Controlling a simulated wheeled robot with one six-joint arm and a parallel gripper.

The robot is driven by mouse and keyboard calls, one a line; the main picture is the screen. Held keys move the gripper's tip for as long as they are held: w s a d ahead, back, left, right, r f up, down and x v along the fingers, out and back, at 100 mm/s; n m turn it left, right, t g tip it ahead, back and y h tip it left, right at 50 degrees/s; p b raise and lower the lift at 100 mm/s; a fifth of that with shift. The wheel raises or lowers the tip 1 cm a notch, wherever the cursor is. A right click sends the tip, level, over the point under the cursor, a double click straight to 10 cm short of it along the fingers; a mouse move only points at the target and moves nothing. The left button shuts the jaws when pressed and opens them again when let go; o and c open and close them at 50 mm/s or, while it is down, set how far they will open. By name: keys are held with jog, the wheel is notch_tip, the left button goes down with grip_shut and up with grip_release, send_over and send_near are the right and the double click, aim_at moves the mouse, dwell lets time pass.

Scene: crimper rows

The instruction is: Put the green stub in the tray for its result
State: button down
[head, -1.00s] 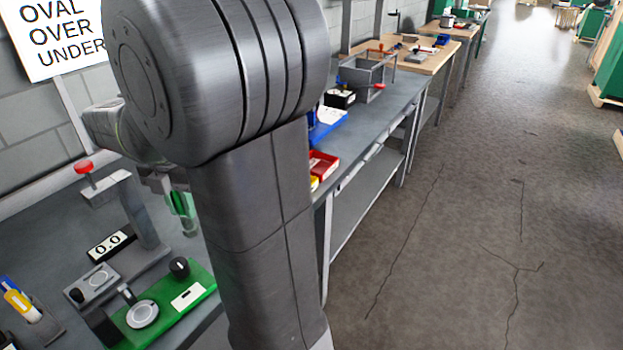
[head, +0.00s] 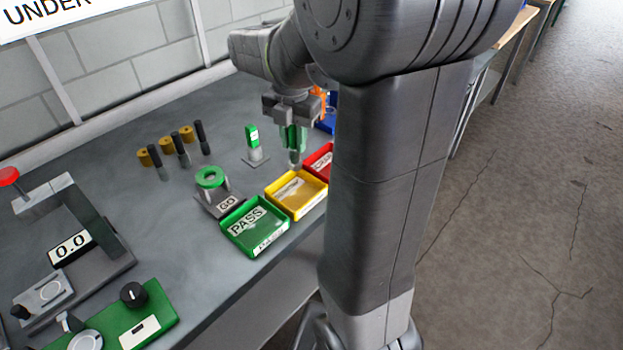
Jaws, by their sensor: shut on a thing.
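My gripper (head: 291,125) points down over the bench, shut on the green stub (head: 293,138). The stub hangs upright, with a grey lower end, and shows above the back edges of the yellow and red trays, apparently above the bench. The green tray (head: 256,246) reads PASS and stands at the bench's front edge. The yellow tray (head: 322,203) is beside it to the right; its label is too small to read. The red tray (head: 313,161) is farther right, partly hidden by my arm. No part shows inside the green or yellow tray.
A green ring gauge marked GO (head: 212,178) stands behind the green tray. A small stand with a green sign (head: 252,136), several brass and black plugs (head: 186,134), and a press with a 0.0 display (head: 70,247) are on the bench (head: 150,215). The bench middle is clear.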

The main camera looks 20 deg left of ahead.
aim_at(294, 162)
notch_tip(294, 162, down, 9)
jog(key=shift+f, duration=0.15)
dwell(0.4)
jog(key=shift+f, duration=0.15)
jog(key=c, duration=1.2)
grip_release()
notch_tip(294, 162, up, 12)
jog(key=shift+s+r, duration=0.1)
jog(key=shift+r, duration=0.1)
jog(key=shift+f, duration=0.1)
